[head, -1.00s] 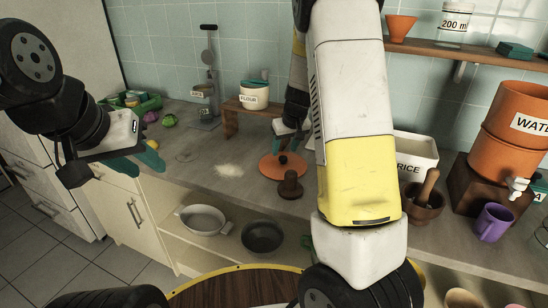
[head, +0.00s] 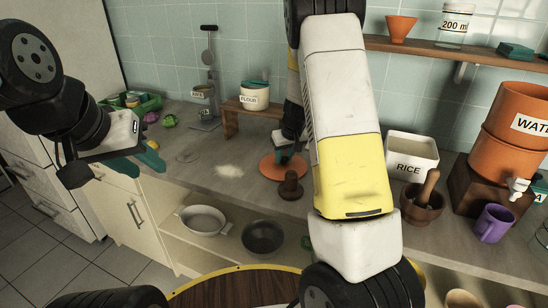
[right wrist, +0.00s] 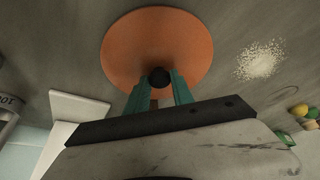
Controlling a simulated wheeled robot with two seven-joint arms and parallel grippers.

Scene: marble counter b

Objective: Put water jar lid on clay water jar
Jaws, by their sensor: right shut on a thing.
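The water jar lid (head: 270,172) is a flat orange disc at the middle of the counter; it also shows in the right wrist view (right wrist: 125,50) with a dark round knob. My right gripper (head: 286,156) is over the lid, shut on its knob. In the right wrist view its teal fingers (right wrist: 160,88) stand at either side of the knob. I cannot tell whether the lid touches the counter. The clay water jar (head: 505,105) stands upright at the far right on a dark wooden block, partly out of frame. My left gripper (head: 145,162) is open and empty at the left.
A brown wooden stamp-like object (head: 290,187) stands close beside the lid. A white rice box (head: 412,150), a mortar with pestle (head: 422,208) and a purple mug (head: 493,224) stand between lid and jar. A shelf (head: 450,50) runs above. White powder (head: 229,171) lies left of the lid.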

